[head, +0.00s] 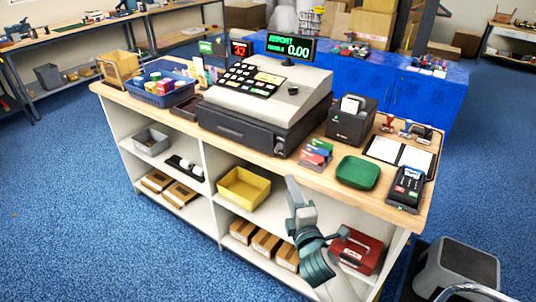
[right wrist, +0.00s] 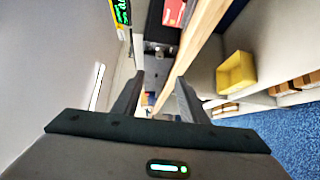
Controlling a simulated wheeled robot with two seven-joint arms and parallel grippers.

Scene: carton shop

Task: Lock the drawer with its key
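The black cash drawer (head: 238,128) sits under the grey cash register (head: 268,92) on the counter and looks shut. A small light spot shows near the right end of its front, too small to tell whether it is a lock or key. I cannot make out a key in either view. My right gripper (head: 293,186) is in front of the counter, to the right of the yellow bin and below the countertop edge in the picture. In the right wrist view its two fingers (right wrist: 158,100) stand apart with nothing seen held between them. My left gripper is out of view.
The wooden countertop (head: 225,142) also holds a blue basket (head: 165,98), coloured card packs (head: 315,155), a green tray (head: 357,172), a receipt printer (head: 350,122) and a card terminal (head: 406,188). A yellow bin (head: 243,187) and a red cash box (head: 358,250) are on the shelves below.

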